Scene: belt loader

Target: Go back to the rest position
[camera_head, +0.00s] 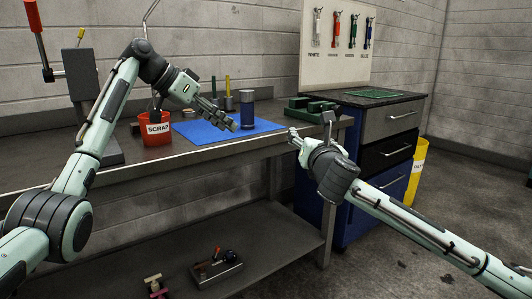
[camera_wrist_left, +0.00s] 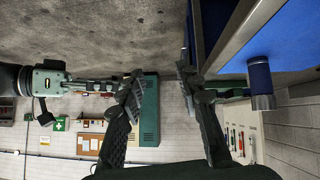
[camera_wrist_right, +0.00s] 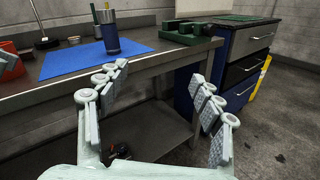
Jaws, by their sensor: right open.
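My left gripper (camera_head: 222,115) is above the front part of the workbench, in front of the blue mat and left of a dark blue cylinder. In the left wrist view its two fingers (camera_wrist_left: 160,88) stand apart with nothing between them. My right gripper (camera_head: 293,138) is in front of the bench's front edge, near its right end. In the right wrist view its fingers (camera_wrist_right: 160,88) are spread with nothing between them.
The workbench (camera_head: 40,170) carries a red SCRAP bin (camera_head: 157,129), a blue mat (camera_head: 195,133), the dark blue cylinder (camera_head: 247,112) and a green fixture (camera_head: 305,108). A drawer cabinet (camera_head: 388,122) stands right.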

